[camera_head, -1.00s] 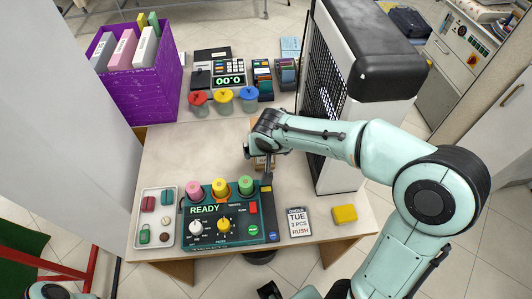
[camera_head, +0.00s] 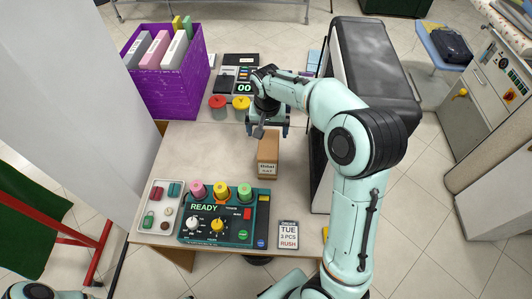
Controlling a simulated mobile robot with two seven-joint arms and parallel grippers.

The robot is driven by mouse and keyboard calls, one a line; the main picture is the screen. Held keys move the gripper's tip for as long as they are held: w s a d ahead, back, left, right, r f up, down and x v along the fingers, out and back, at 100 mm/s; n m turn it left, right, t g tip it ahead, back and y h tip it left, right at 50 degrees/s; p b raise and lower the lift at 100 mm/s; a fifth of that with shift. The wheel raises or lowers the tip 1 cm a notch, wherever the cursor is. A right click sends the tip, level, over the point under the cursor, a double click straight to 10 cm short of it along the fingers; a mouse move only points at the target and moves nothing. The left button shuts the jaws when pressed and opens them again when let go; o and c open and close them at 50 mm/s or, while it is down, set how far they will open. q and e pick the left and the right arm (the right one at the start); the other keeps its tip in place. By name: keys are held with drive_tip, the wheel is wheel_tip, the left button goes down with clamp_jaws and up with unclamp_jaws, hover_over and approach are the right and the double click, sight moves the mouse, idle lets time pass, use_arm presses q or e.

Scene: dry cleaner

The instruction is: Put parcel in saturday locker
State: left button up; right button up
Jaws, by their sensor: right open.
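A small brown parcel (camera_head: 268,154) stands on the table behind the control panel. The label on its front appears to read "Hotel SAT". My right gripper (camera_head: 267,133) is open and empty, just beyond the parcel's far end, pointing down. I cannot tell whether its fingers touch the parcel. No compartment marked Saturday can be read in view. Of my left arm only a small part shows in the bottom left corner; its gripper is out of the picture.
A tall white and black cabinet (camera_head: 374,60) stands right, beside my right arm. A purple bin (camera_head: 168,92) is back left. The table's left middle is clear.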

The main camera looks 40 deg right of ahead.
sight(268, 145)
drive_tip(key=f+b, duration=0.1)
drive_tip(key=f, duration=0.2)
drive_tip(key=f+b, duration=0.1)
drive_tip(key=f, duration=0.3)
drive_tip(key=shift+d+b, duration=0.2)
drive_tip(key=shift+b, duration=0.15)
drive_tip(key=shift+w+d+f+b, duration=0.1)
drive_tip(key=shift+w+f+b, duration=0.05)
drive_tip(key=shift+f, duration=0.25)
drive_tip(key=shift+w+d+f+b, duration=0.1)
drive_tip(key=shift+f+b, duration=0.05)
drive_tip(key=shift+f, duration=0.2)
drive_tip(key=f, duration=0.1)
drive_tip(key=f+b, duration=0.1)
drive_tip(key=f, duration=0.1)
drive_tip(key=f+b, duration=0.1)
drive_tip(key=shift+w+d+f, duration=0.15)
drive_tip(key=shift+w+d, duration=0.15)
drive_tip(key=shift+d, duration=0.05)
use_arm(q)
drive_tip(key=s+f, duration=0.5)
drive_tip(key=f, duration=0.2)
drive_tip(key=shift+g, duration=0.3)
